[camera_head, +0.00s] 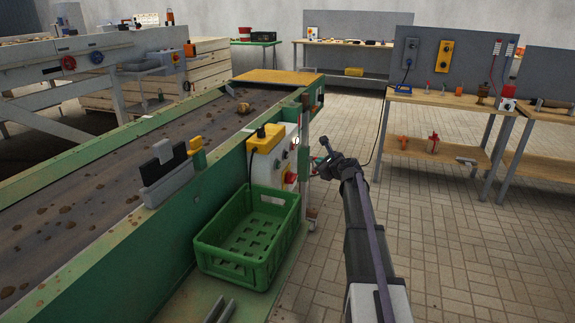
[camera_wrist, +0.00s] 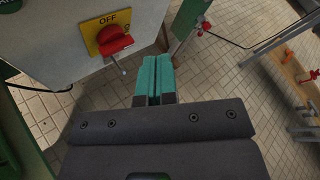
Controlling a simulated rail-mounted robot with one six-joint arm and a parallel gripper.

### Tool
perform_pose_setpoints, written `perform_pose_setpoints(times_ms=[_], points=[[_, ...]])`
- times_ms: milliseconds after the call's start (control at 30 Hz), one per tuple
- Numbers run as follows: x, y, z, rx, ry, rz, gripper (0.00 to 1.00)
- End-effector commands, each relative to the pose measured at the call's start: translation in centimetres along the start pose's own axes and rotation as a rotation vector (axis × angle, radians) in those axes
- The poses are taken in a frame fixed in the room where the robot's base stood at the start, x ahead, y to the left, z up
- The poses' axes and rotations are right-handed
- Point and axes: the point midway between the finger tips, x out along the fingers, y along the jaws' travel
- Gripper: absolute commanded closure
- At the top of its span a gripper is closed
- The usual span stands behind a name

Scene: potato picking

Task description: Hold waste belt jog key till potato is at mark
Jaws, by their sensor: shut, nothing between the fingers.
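The belt (camera_head: 130,140) is dark, strewn with brown clods and set in a green frame. A tan potato-like lump (camera_head: 243,107) lies near its far end. A white control cabinet (camera_head: 289,150) stands at the belt's side, with a yellow box (camera_head: 265,138) bearing a dark knob. A red switch on a yellow OFF plate is on the cabinet; the switch (camera_wrist: 115,40) shows in the wrist view. I cannot tell which control is the jog key. My gripper (camera_head: 324,143) is right of the cabinet; its teal fingers (camera_wrist: 152,76) are shut, empty and apart from the switch.
A green crate (camera_head: 222,240) stands beside the belt, left of my arm. Workbenches (camera_head: 455,98) with small items stand at the right. The tiled floor (camera_head: 440,240) is open at right.

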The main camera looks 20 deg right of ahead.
Motion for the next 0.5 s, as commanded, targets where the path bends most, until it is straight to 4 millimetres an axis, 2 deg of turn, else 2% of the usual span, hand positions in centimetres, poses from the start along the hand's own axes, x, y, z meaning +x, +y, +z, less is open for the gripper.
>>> perform_pose_setpoints(times_ms=[333, 500], points=[[0.03, -0.07, 0.08, 0.005, -0.001, -0.002, 1.00], [0.85, 0.49, 0.64, 0.003, 0.000, -0.002, 1.00]])
